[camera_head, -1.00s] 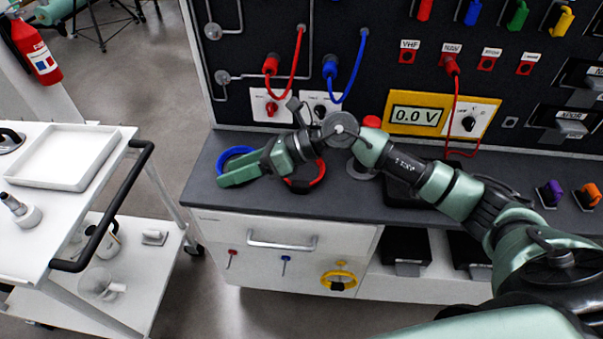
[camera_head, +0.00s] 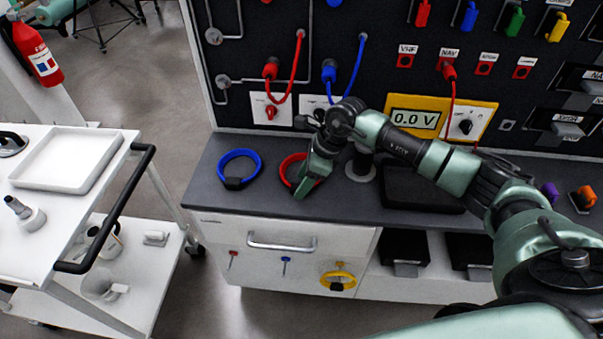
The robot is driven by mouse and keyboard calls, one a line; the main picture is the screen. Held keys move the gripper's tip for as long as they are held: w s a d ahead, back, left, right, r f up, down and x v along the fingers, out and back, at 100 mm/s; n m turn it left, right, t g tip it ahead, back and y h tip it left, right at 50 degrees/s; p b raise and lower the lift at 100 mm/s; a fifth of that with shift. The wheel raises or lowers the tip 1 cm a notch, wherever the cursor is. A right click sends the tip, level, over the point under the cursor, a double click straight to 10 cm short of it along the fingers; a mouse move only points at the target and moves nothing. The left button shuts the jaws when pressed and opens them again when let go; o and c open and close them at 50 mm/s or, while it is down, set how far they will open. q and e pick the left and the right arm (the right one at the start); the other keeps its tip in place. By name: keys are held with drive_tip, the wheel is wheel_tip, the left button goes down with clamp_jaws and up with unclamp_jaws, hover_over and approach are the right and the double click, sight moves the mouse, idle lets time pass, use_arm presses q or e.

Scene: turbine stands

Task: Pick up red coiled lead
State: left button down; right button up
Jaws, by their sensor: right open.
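The red coiled lead (camera_head: 284,168) lies on the dark bench top (camera_head: 225,200), left of centre. Its right part is hidden behind my right gripper (camera_head: 303,191). That gripper points down over the right side of the coil. It is open, and I see no lead held in it. I cannot tell whether its fingers touch the coil. My left gripper does not show.
A blue coiled lead (camera_head: 259,160) lies just left of the red one. Red and blue cables hang from the panel (camera_head: 400,20) behind. A yellow meter (camera_head: 455,104) stands behind my right arm. A white trolley (camera_head: 100,185) with a tray (camera_head: 68,187) stands left.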

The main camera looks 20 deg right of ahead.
drive_tip(key=shift+w+a+f, duration=0.1)
drive_tip(key=shift+a+f, duration=0.05)
drive_tip(key=shift+f, duration=0.25)
clamp_jaws()
drive_tip(key=shift+r, duration=0.1)
idle(1.0)
